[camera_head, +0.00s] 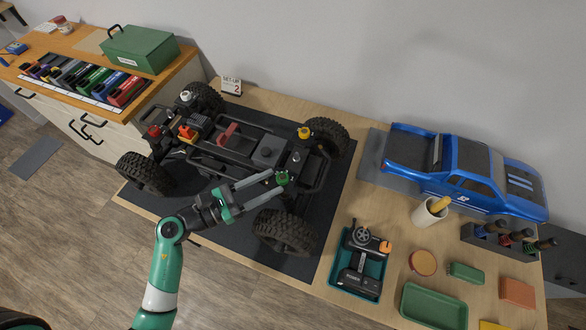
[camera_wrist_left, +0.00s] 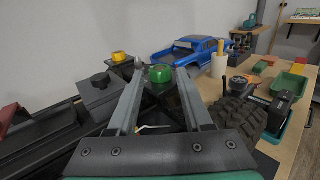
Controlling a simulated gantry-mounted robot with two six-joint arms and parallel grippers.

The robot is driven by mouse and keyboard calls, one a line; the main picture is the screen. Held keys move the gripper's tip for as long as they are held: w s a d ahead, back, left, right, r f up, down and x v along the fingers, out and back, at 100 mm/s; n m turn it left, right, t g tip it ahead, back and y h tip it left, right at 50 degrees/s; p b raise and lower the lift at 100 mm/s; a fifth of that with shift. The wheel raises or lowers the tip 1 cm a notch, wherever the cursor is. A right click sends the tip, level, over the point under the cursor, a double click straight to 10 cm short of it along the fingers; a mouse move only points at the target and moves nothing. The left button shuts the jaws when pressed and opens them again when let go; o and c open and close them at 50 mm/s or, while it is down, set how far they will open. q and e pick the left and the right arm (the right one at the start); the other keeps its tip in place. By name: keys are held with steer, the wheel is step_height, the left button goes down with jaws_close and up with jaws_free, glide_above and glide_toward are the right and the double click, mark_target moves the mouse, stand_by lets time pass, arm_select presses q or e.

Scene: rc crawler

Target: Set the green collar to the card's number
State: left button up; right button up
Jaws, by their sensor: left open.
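The green collar (camera_head: 282,178) sits on a shock of the crawler chassis (camera_head: 228,140), near the front right wheel. The card (camera_head: 231,86) stands behind the chassis and reads "SET-UP 2". My left gripper (camera_head: 277,182) is open and reaches in from the left, its fingertips at the green collar. In the left wrist view the collar (camera_wrist_left: 160,74) shows between the far ends of the two fingers; whether they touch it I cannot tell. Any number marks on the collar are too small to read. My right gripper is not in view.
A large tyre (camera_head: 285,231) stands close below my fingers. The blue truck body (camera_head: 465,175), transmitter tray (camera_head: 358,264) and cup (camera_head: 430,214) stand to the right.

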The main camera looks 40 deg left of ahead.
mark_target(293, 175)
arm_select(q)
steer(key=x, duration=0.7)
steer(key=shift+w+d, duration=0.1)
jaws_close()
